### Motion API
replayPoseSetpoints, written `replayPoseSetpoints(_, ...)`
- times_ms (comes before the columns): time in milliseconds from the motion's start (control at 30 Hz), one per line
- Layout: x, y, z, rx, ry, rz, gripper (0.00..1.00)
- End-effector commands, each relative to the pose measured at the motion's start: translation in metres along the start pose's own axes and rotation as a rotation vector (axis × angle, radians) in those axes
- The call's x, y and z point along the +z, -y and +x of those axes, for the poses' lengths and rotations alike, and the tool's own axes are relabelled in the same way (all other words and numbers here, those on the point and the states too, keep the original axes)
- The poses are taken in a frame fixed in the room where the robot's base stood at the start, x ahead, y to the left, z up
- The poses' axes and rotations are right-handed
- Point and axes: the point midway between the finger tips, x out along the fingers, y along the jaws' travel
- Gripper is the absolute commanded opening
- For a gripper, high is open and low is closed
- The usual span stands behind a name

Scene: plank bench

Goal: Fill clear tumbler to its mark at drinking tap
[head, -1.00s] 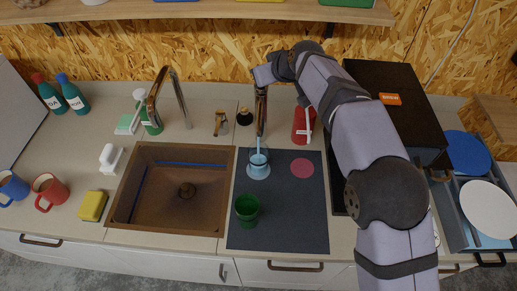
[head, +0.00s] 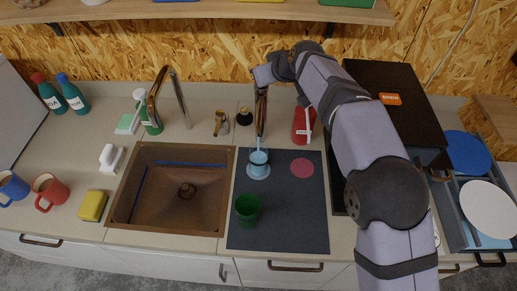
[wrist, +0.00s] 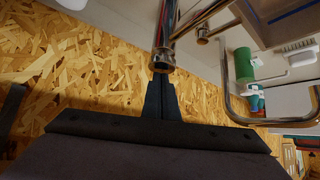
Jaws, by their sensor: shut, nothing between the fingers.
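The clear tumbler (head: 259,163) stands upright on a light-blue round spot on the dark mat, under the drinking tap (head: 262,112). A blue stream runs from the tap into it, and blue water shows inside. I cannot make out its mark. My gripper (head: 258,77) is shut and empty at the top of the tap, behind the tumbler. In the wrist view the closed fingers (wrist: 161,97) are at the metal tap (wrist: 164,50); I cannot tell whether they touch it. The tumbler is not in the wrist view.
A green cup (head: 247,209) stands on the mat (head: 290,225), in front of the tumbler. A red spot (head: 302,168) lies right of it. The brown sink (head: 160,205) is left. A red bottle (head: 302,126) stands close right of the tap, beside my arm.

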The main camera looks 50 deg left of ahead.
Motion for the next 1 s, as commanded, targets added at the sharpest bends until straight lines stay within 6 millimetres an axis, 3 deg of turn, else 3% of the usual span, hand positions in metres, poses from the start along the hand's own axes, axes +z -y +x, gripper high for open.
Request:
replayPoseSetpoints(400, 0.003, 0.001, 0.001, -0.002, 0.008, 0.000, 0.00)
replayPoseSetpoints(800, -0.034, 0.000, -0.033, -0.001, 0.004, -0.001, 0.00)
replayPoseSetpoints(1000, -0.035, 0.000, -0.035, -0.001, 0.003, 0.000, 0.00)
